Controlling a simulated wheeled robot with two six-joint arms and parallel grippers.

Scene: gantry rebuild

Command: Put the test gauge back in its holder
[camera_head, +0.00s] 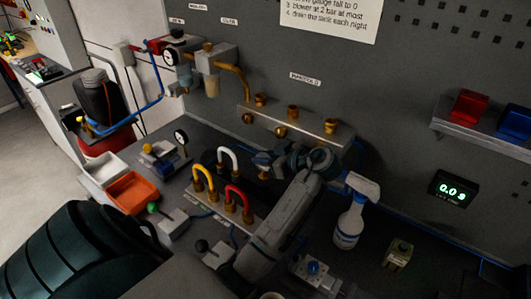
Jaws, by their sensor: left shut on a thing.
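My left gripper (264,160) is over the bench, between the loop hoses and the brass-fitted wall block. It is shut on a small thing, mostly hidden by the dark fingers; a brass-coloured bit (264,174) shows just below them. I cannot tell from this view whether it is the test gauge. A round white-faced gauge (181,136) stands by a blue and yellow device (160,155) to the left, apart from the gripper. Another dial (170,57) sits on the wall regulator. I cannot make out an empty gauge holder. My right gripper is out of view.
White, yellow and red loop hoses (234,198) stand left of my forearm. A spray bottle (349,222) stands close on its right. A brass-fitted block (300,122) juts from the wall behind. An orange bin (132,192) is at left.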

